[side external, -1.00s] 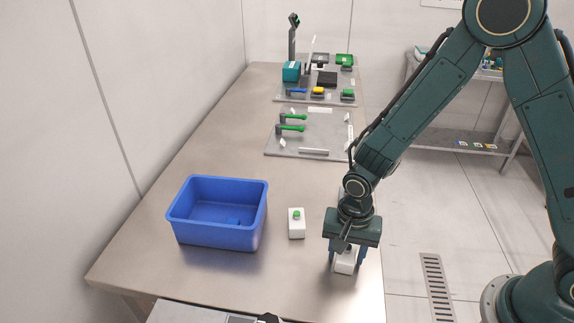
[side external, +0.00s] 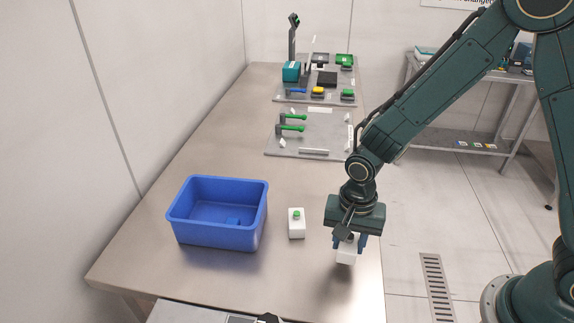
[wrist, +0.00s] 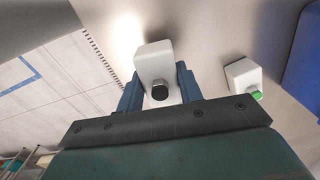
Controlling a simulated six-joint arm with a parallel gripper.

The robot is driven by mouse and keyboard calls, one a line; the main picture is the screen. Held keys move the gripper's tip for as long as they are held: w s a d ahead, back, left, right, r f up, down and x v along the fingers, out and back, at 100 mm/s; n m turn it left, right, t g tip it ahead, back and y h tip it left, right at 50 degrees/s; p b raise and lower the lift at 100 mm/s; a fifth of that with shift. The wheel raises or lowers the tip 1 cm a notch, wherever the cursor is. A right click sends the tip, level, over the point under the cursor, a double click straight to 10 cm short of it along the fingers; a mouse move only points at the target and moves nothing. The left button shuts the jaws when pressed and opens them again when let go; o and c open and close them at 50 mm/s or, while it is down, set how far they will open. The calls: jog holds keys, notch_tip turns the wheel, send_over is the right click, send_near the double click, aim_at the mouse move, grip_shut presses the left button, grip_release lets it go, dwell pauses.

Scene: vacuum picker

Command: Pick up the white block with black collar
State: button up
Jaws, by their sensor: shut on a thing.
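The white block with black collar (side external: 346,250) is between the fingers of my gripper (side external: 349,242), near the right edge of the steel table. My gripper is shut on it and holds it just above the tabletop. In the wrist view the block (wrist: 155,62) sits between the two blue fingers of my gripper (wrist: 158,86), with its black collar facing the camera.
A second white block with a green top (side external: 296,224) stands to the left of my gripper. A blue bin (side external: 218,240) is further left. Grey boards (side external: 300,152) with green-handled tools lie further back. The table between is clear.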

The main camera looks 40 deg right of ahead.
aim_at(350, 237)
notch_tip(350, 237, up, 16)
jog(key=shift+r, duration=0.25)
dwell(0.3)
dwell(0.5)
